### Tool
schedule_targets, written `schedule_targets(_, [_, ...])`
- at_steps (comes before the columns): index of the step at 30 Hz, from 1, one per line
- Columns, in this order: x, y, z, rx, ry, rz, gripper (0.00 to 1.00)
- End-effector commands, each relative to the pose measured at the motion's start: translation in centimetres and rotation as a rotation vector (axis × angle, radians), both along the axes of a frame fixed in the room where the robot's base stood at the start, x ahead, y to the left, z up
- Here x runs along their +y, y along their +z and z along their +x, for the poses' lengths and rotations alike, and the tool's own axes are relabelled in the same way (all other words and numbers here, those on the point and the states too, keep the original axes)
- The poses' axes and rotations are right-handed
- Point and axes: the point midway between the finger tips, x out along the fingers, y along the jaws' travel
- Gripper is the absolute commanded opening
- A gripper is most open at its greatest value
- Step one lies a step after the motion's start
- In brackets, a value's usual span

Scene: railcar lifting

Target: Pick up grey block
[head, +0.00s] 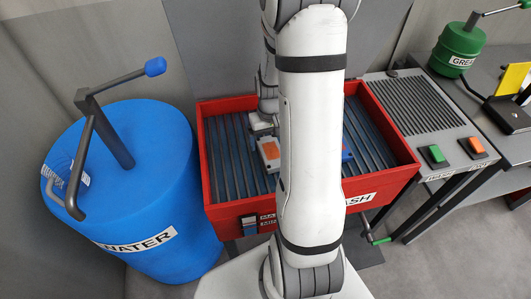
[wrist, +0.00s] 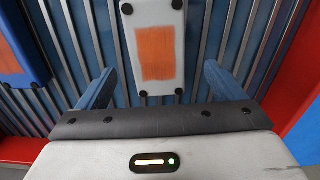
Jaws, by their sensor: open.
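The grey block (wrist: 158,82) has an orange patch on its top and dark round corner pieces. It lies on the slatted floor of the red tray (head: 224,202). In the head view the block (head: 268,153) shows just left of my arm, which covers the middle of the tray. In the wrist view my gripper (wrist: 157,88) is open and empty. Its two blue fingers are on either side of the block's near end, with a gap on both sides. I cannot tell how high the fingers are above the slats.
A blue block (wrist: 18,52) with an orange patch lies left of the grey one; in the head view it is partly hidden (head: 346,152). The red tray wall (wrist: 294,92) is close on the right.

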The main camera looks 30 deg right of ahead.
Motion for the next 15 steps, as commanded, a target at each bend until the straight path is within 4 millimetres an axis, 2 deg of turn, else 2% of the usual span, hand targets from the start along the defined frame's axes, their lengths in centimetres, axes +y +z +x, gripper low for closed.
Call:
schedule_targets(9, [-0.2, -3.8, -0.3, 0.005, -0.001, 0.002, 0.89])
schedule_targets(15, [-0.2, -4.8, -0.2, 0.001, -0.002, 0.0, 0.89])
